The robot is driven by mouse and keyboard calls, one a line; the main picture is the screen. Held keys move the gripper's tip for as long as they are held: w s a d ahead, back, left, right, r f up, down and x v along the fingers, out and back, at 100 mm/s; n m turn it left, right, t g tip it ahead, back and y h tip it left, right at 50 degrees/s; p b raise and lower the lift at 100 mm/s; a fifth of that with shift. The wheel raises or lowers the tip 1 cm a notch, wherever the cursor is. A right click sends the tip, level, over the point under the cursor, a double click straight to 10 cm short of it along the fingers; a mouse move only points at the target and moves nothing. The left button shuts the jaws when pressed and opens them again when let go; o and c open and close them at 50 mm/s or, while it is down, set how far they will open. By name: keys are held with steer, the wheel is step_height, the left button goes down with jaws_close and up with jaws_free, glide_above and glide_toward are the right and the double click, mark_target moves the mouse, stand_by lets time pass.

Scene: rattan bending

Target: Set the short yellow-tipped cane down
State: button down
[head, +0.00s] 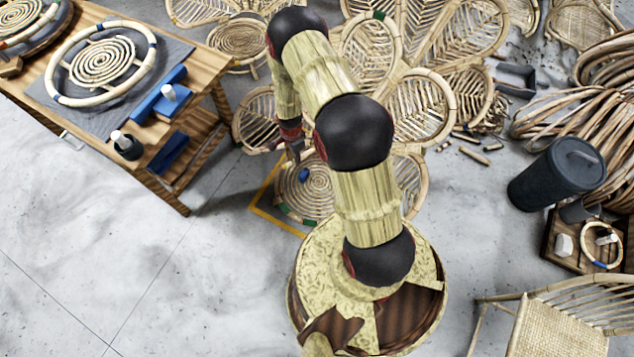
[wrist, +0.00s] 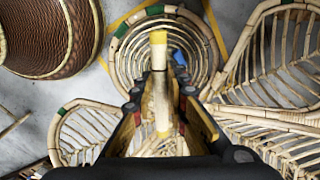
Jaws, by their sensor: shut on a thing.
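In the wrist view the short yellow-tipped cane (wrist: 159,52) is pale, with a yellow band near its far end. It stands between the fingers of my gripper (wrist: 160,98), which are shut on it. Behind it in that view is a round spiral-woven rattan piece (wrist: 122,60), also seen in the head view (head: 318,192). In the head view my gripper (head: 294,148) points down near the far edge of this piece. The cane cannot be made out there. I cannot tell how high it is held.
A small blue object (head: 304,174) lies on the spiral piece. Yellow tape (head: 268,212) marks the floor around it. Leaf-shaped rattan panels (head: 425,105) crowd close behind and beside it. A wooden workbench (head: 165,190) stands left, with clear floor in front.

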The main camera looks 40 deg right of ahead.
steer(key=s+d+f+m+b, duration=0.1)
steer(key=s+f+m+b, duration=0.1)
steer(key=s+f+m, duration=0.75)
steer(key=s+d+f+m+b, duration=0.25)
steer(key=s+f, duration=0.35)
steer(key=f, duration=0.8)
steer(key=b, duration=0.6)
glide_above(326, 189)
steer(key=shift+m, duration=0.4)
steer(key=f, duration=0.9)
steer(key=shift+s+a+f, duration=0.15)
steer(key=shift+a+f, duration=0.15)
steer(key=shift+d+f, duration=0.15)
steer(key=shift+f, duration=0.1)
steer(key=shift+w+d+f+b, duration=0.15)
steer(key=shift+f+b, duration=0.25)
steer(key=shift+f, duration=0.4)
steer(key=shift+w+a+f+b, duration=0.15)
steer(key=shift+f+b, duration=0.25)
steer(key=shift+f, duration=0.4)
steer(key=shift+d+f, duration=0.1)
steer(key=c, duration=1.8)
jaws_free()
steer(key=shift+o, duration=0.2)
